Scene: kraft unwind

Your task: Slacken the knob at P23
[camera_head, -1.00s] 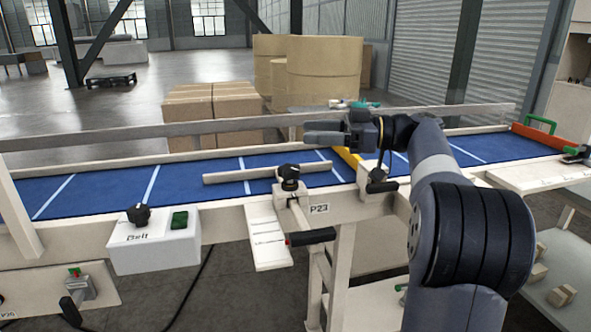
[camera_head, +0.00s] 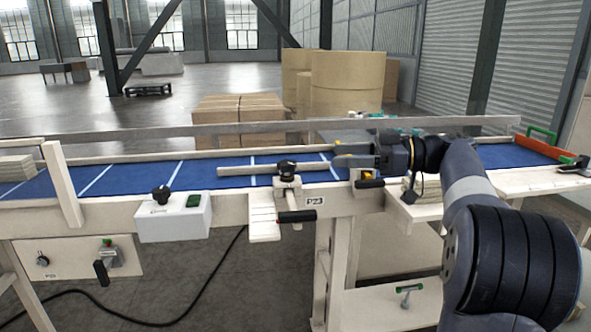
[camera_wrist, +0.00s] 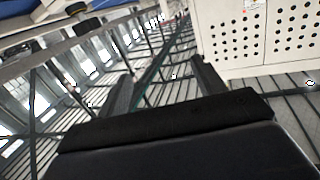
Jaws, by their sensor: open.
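The P23 station is marked by a label (camera_head: 315,201) on the front rail of the belt frame. Left of the label, a black knob (camera_head: 287,168) stands on top of a pale clamp (camera_head: 287,188) that carries a guide bar (camera_head: 236,171) over the blue belt. A dark lever handle (camera_head: 297,216) sticks out below the clamp. My gripper (camera_head: 340,156) is right of the knob in the picture, pointing left and apart from it.
A white control box (camera_head: 172,220) with a black knob and green button is at left on the front rail. A panel with a lever (camera_head: 106,258) hangs lower left. A second dark handle (camera_head: 370,183) lies close below my gripper. A long rail (camera_head: 230,128) runs behind the belt.

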